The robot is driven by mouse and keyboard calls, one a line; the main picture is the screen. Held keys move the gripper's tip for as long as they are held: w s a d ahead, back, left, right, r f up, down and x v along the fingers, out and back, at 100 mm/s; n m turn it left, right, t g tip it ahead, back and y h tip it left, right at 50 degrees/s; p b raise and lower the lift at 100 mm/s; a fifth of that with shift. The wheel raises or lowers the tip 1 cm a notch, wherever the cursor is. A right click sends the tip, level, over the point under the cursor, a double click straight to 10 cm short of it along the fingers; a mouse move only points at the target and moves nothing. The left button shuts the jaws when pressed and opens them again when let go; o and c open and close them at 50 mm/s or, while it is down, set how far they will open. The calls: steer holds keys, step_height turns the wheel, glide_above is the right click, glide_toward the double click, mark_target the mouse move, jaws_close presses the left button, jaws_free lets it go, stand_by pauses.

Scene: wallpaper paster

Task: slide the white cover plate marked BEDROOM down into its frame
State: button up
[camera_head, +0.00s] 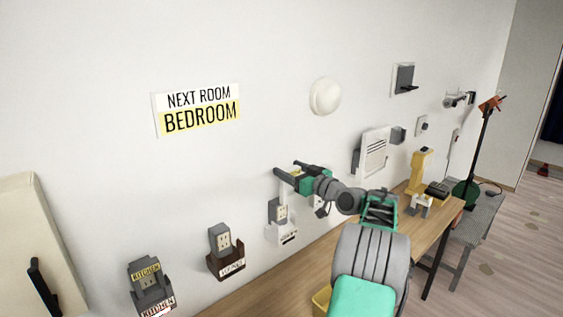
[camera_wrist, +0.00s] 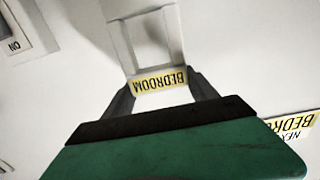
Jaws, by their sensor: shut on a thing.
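My gripper (camera_head: 284,172) is shut on the white cover plate (camera_head: 297,186), holding it near its yellow label end, close to the wall. In the wrist view the plate's BEDROOM label (camera_wrist: 160,81) shows upside down between my gripper's two fingers (camera_wrist: 163,92). The plate's white body with a window (camera_wrist: 118,41) extends beyond the label. The white frame (camera_head: 284,236) is on the wall below my gripper, around a grey outlet (camera_head: 279,211). The plate stands above the frame; whether its lower edge touches the frame's slots is unclear.
A NEXT ROOM BEDROOM sign (camera_head: 200,109) is on the wall at upper left. A dark holder (camera_head: 226,264) and a KITCHEN-marked holder (camera_head: 151,289) are left of the frame. A white louvred panel (camera_head: 375,153) is to the right. A wooden bench (camera_head: 260,292) runs below.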

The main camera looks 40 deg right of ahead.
steer(key=shift+w+a+y, duration=0.3)
steer(key=shift+w+a, duration=0.25)
steer(key=shift+a, duration=0.35)
steer(key=shift+s+d+f+b, duration=0.1)
steer(key=shift+s+f+b, duration=0.1)
steer(key=shift+b, duration=0.5)
steer(key=b, duration=0.6)
glide_above(289, 202)
steer(key=w, duration=0.2)
step_height(289, 202, down, 6)
steer(key=shift+s+r, duration=0.1)
steer(key=shift+r, duration=0.15)
steer(key=shift+p, duration=0.3)
steer(key=shift+b, duration=1.25)
steer(key=shift+f+b, duration=2.45)
steer(key=shift+f, duration=0.15)
steer(key=o, duration=1.9)
